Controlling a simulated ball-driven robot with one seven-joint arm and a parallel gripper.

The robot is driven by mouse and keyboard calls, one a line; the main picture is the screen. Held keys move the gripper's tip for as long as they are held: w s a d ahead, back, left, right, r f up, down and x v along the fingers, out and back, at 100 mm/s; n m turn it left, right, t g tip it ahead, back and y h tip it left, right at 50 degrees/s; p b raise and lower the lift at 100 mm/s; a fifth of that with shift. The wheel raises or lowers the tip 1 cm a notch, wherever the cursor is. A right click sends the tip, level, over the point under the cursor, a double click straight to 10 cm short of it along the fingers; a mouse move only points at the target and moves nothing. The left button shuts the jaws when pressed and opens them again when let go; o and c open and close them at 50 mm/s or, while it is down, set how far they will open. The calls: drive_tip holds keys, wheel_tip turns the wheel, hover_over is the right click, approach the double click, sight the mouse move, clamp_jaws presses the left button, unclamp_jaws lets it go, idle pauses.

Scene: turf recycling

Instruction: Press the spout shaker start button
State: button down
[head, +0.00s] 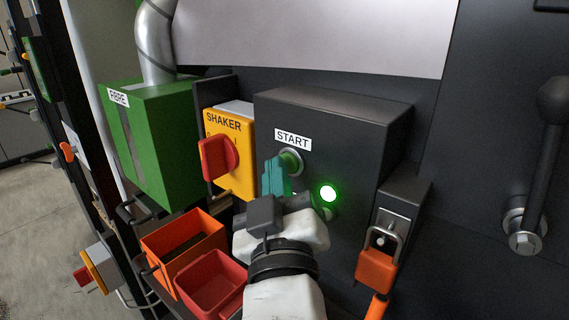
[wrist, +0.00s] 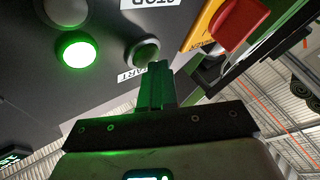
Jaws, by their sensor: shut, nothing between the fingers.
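The green start button (head: 291,161) sits in a metal ring under a white START label (head: 293,140) on a dark control box (head: 340,120). My gripper (head: 274,166) is shut and empty, its teal fingertips just left of and below the button. In the wrist view the fingertips (wrist: 157,66) reach the lower edge of the button (wrist: 144,52), which looks dark there. I cannot tell whether they touch it. A lit green lamp (head: 328,193) glows to the lower right of the button and also shows in the wrist view (wrist: 77,50).
A yellow SHAKER switch box (head: 236,165) with a red knob (head: 217,158) stands left of the control box. Further left are a green FIBRE box (head: 150,140) and orange (head: 185,226) and red (head: 211,265) bins. An orange padlock (head: 376,270) hangs at right.

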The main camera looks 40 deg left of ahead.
idle(0.4)
drive_tip(key=shift+s+b, duration=0.3)
drive_tip(key=shift+s, duration=0.5)
drive_tip(key=shift+s+f, duration=0.1)
drive_tip(key=shift+s, duration=0.05)
drive_tip(key=s, duration=0.1)
drive_tip(key=s+b, duration=0.1)
drive_tip(key=s, duration=0.2)
drive_tip(key=shift+s+a, duration=0.25)
drive_tip(key=shift+s, duration=0.15)
idle(0.4)
